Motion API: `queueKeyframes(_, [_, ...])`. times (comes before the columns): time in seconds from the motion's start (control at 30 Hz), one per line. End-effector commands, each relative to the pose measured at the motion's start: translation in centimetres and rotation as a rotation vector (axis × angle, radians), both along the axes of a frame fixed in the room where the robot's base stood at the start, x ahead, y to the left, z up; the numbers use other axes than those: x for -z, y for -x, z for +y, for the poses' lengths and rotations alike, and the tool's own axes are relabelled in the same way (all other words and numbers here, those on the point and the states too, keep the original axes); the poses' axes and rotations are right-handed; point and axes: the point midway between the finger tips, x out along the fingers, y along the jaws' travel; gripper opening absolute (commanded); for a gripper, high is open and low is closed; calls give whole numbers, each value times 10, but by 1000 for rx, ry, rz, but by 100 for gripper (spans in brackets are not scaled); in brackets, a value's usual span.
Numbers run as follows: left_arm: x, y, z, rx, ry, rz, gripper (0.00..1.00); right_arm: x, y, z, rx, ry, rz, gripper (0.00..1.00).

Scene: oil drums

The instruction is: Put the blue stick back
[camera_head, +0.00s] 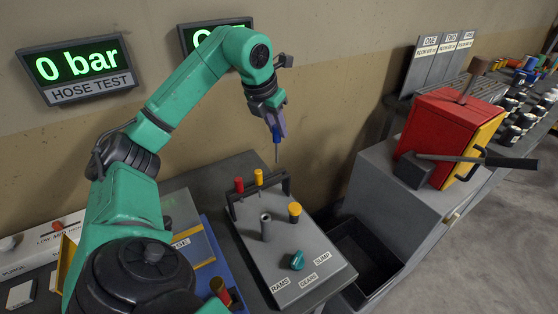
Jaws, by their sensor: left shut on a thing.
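The blue stick (276,138) has a blue handle and a thin grey shaft pointing down. My left gripper (277,122) is shut on its handle and holds it upright in the air above the back of the grey panel. A dark rack (284,187) stands along the panel's back edge. A red-handled stick (239,185) and a yellow-handled stick (259,177) stand at its left and middle. The rack's right part shows no stick. The shaft's tip is above the rack and apart from it. My right gripper is not in view.
The grey panel (275,255) carries a hollow grey post (266,227), a yellow-capped post (294,212) and a teal knob (297,260). A dark open bin (365,255) lies to its right. A red box (445,135) with a hammer stands on a grey cabinet (385,195).

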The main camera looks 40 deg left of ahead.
Motion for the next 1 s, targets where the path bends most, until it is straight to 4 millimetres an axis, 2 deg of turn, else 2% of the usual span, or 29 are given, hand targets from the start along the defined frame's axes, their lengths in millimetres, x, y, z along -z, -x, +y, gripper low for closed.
queueKeyframes(0.03, [24, 2, 1, 0, -4, 7, 0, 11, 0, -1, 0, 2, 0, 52])
queueKeyframes(0.1, [42, 1, 0, 1, -3, 6, 0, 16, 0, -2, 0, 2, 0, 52])
queueKeyframes(0.23, [66, 1, 0, 1, -1, 3, 0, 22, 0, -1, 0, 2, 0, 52])
queueKeyframes(0.43, [86, 1, 0, 3, 0, 1, 0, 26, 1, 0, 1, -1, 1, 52])
queueKeyframes(0.6, [116, 1, 0, 3, -1, 3, 0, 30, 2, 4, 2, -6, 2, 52])
queueKeyframes(1.0, [125, 0, 0, 4, 0, -2, 0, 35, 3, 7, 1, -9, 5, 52])
